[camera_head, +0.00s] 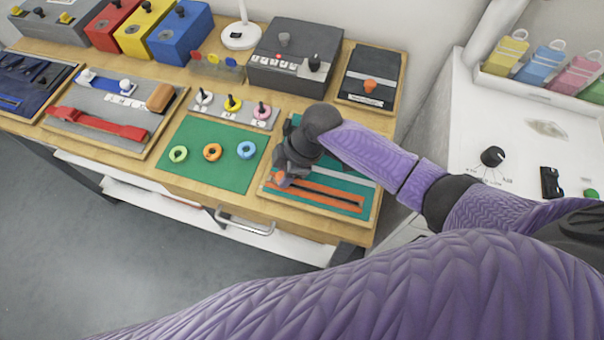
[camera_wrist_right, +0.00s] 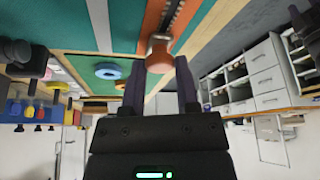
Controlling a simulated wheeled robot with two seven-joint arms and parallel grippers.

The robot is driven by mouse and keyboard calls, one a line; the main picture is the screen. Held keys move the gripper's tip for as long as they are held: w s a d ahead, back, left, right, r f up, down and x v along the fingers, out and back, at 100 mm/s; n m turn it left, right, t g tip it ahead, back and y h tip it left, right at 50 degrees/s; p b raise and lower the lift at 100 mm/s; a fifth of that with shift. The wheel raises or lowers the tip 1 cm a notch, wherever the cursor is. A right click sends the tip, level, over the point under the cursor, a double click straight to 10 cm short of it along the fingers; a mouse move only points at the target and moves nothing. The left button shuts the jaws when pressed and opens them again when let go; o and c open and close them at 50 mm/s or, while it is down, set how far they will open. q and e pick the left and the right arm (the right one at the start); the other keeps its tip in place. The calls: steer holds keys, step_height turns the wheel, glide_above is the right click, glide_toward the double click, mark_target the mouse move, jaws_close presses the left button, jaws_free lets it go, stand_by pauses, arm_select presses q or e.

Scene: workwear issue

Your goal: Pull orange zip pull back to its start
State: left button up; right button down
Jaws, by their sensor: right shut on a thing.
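The zip board, a teal panel with an orange zip strip (camera_head: 325,197), lies at the front right corner of the wooden bench. My right gripper (camera_head: 284,176) is over the left end of the strip, with its wrist hiding part of the board. In the right wrist view the orange zip pull (camera_wrist_right: 159,52) sits between the two dark fingers of my right gripper (camera_wrist_right: 160,80), which is shut on it. The zip's dark teeth (camera_wrist_right: 174,15) run away from the pull there. My left gripper is not in view.
Left of the zip board is a green mat (camera_head: 210,172) with green, orange and blue rings. Behind are a peg board (camera_head: 238,118), a dark grey control box (camera_head: 285,70) and a panel with an orange knob (camera_head: 370,85). A white counter (camera_head: 465,125) stands right.

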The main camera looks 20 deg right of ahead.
steer(key=shift+w+a, duration=0.2)
steer(key=shift+a, duration=0.15)
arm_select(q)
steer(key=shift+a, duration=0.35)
arm_select(e)
steer(key=shift+c, duration=1.7)
jaws_free()
steer(key=shift+w+a, duration=0.1)
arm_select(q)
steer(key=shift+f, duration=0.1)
arm_select(e)
steer(key=shift+r, duration=0.15)
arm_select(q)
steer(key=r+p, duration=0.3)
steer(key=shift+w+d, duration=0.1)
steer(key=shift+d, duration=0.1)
arm_select(e)
steer(key=v, duration=0.9)
steer(key=shift+d+r, duration=0.25)
steer(key=shift+r, duration=0.05)
